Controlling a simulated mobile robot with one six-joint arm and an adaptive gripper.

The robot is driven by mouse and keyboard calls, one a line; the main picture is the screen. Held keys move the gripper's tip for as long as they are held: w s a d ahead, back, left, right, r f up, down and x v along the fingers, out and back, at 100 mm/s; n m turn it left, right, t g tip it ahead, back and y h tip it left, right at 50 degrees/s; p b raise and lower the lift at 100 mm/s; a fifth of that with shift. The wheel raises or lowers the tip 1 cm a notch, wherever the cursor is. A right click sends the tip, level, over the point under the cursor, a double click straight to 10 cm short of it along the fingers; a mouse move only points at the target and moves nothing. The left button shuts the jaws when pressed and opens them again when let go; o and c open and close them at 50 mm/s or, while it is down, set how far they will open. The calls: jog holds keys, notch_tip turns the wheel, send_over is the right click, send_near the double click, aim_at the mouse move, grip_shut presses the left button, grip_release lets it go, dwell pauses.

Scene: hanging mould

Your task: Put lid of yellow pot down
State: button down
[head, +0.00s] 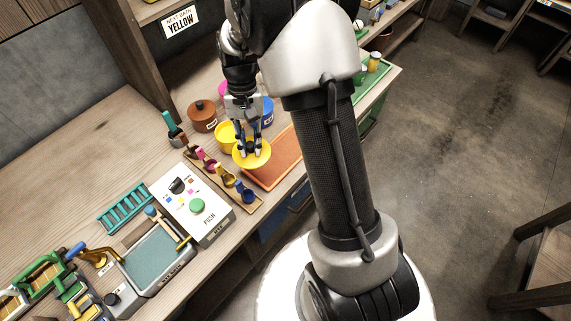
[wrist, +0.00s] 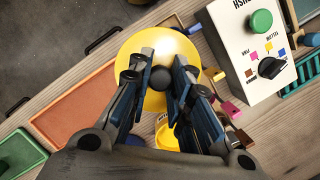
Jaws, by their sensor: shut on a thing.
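The yellow lid (head: 258,157) is a round disc with a dark knob (wrist: 162,78). My gripper (head: 250,151) is shut on this knob, with the lid below the fingers. The lid also shows in the wrist view (wrist: 150,42), where the fingers (wrist: 161,80) stand on both sides of the knob. The yellow pot (head: 226,137) stands uncovered on the bench just behind the lid in the head view. In the wrist view the pot (wrist: 166,136) is partly hidden by my fingers. I cannot tell whether the lid touches the bench.
An orange tray (head: 278,162) lies right beside the lid, which overlaps its edge in view. A rack of coloured scoops (head: 246,195) and a white control box (head: 198,203) stand on the other side. Brown (head: 202,120) and blue (head: 267,110) pots stand behind.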

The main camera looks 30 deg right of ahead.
jog(key=w+d+r+m+t+p, duration=0.1)
jog(key=w+d+m+t, duration=0.2)
jog(key=d+m, duration=0.65)
jog(key=w+d+r+m+t+p, duration=0.1)
jog(key=w+d+r+m+t, duration=0.2)
jog(key=m, duration=1.2)
jog(key=f+b, duration=0.2)
jog(key=f, duration=0.5)
jog(key=f+b, duration=0.3)
jog(key=f, duration=0.4)
jog(key=d+f+b, duration=0.1)
jog(key=f+b, duration=0.2)
jog(key=f, duration=0.4)
jog(key=shift+s, duration=0.1)
jog(key=shift+f+b, duration=0.15)
jog(key=shift+b, duration=0.15)
jog(key=c, duration=1.5)
grip_release()
jog(key=shift+o, duration=0.2)
